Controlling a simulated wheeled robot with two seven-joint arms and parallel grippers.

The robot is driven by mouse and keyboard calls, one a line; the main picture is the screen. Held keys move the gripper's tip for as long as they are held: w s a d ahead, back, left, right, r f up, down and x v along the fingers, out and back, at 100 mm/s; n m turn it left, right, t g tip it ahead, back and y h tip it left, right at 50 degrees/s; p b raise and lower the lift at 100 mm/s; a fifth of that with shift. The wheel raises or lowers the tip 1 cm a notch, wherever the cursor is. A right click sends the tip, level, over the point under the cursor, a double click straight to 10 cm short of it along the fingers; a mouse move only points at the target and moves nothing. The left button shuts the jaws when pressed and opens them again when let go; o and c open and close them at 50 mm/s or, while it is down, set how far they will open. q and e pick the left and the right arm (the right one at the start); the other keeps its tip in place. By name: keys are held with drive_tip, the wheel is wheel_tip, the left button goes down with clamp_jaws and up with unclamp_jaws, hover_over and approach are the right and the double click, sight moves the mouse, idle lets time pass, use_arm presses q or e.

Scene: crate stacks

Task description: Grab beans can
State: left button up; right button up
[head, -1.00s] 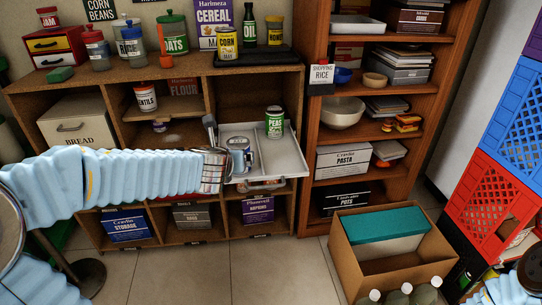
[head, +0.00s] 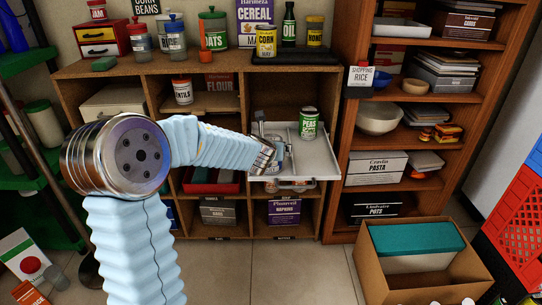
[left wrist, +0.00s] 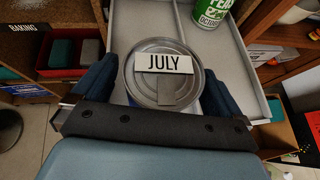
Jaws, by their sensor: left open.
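A round can (left wrist: 135,75) with a metal lid stands in the left compartment of the pulled-out grey tray (left wrist: 258,100) in the left wrist view. Its lid carries a "JULY" label and a little blue shows at its side; its front label is hidden, so I cannot tell if it is the beans can. My left gripper (left wrist: 152,72) is open, with one dark finger on each side of this can. In the head view my left gripper (head: 273,152) is over the tray's left part and hides most of the can. My right gripper is out of view.
A green peas can (head: 308,125) stands in the tray's right compartment. A corn can (head: 266,42) and several jars stand on the cabinet top. A brown bookcase (head: 338,200) stands close on the right, with an open cardboard box (head: 385,275) on the floor before it.

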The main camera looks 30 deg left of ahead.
use_arm(q)
drive_tip(key=c, duration=1.4)
drive_tip(key=shift+o, duration=0.2)
